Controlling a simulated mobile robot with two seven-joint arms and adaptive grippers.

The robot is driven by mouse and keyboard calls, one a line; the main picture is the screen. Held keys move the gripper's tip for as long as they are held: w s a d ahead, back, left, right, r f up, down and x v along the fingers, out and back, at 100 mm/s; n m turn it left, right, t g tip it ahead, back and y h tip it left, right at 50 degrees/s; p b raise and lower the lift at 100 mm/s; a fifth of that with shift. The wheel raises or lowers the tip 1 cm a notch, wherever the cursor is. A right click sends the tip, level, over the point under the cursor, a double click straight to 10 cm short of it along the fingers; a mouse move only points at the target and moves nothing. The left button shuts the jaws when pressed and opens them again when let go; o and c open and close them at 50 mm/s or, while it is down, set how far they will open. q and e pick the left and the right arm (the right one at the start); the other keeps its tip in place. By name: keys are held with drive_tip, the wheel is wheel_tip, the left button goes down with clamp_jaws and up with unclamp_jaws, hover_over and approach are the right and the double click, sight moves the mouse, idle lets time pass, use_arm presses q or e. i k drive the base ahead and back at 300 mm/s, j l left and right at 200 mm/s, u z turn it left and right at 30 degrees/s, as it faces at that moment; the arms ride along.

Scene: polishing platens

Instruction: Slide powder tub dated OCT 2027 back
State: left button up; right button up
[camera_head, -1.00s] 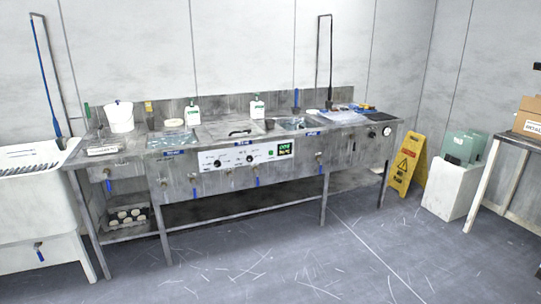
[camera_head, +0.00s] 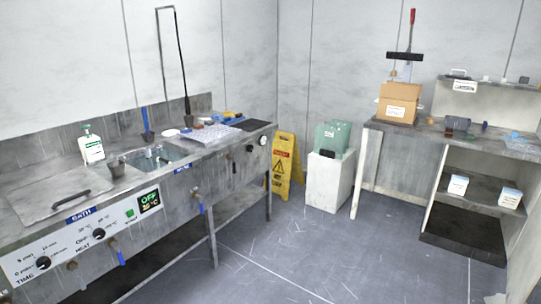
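Two small white tubs with blue on them stand apart on the middle shelf under the right-hand bench. One is the left tub (camera_head: 458,186) and the other is the right tub (camera_head: 510,198). They could be powder tubs, but their labels are too small to read, so I cannot tell which bears OCT 2027. The grey shelf (camera_head: 480,190) has bare room between and behind them. Neither of my grippers is in view.
The steel sink bench (camera_head: 225,152) runs along the left. A yellow wet-floor sign (camera_head: 285,170) and green containers (camera_head: 332,136) on a white block (camera_head: 328,180) stand in the corner. A cardboard box (camera_head: 398,103) sits on the right bench. Floor (camera_head: 350,255) before it is clear.

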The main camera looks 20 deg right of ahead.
sight(509, 198)
drive_tip(key=i+l+z, duration=0.25)
drive_tip(key=z, duration=0.15)
drive_tip(key=i+l+z, duration=0.1)
drive_tip(key=i+z, duration=0.75)
drive_tip(key=i+j+z, duration=0.2)
drive_tip(key=i+z, duration=0.2)
drive_tip(key=i+j+z, duration=0.25)
drive_tip(key=i, duration=1.35)
drive_tip(key=i+z, duration=0.1)
drive_tip(key=z, duration=0.35)
drive_tip(key=i+z, duration=0.15)
drive_tip(key=z, duration=0.3)
drive_tip(key=i+u, duration=0.1)
drive_tip(key=i, duration=0.5)
drive_tip(key=i+l+u, duration=0.1)
drive_tip(key=i, duration=0.45)
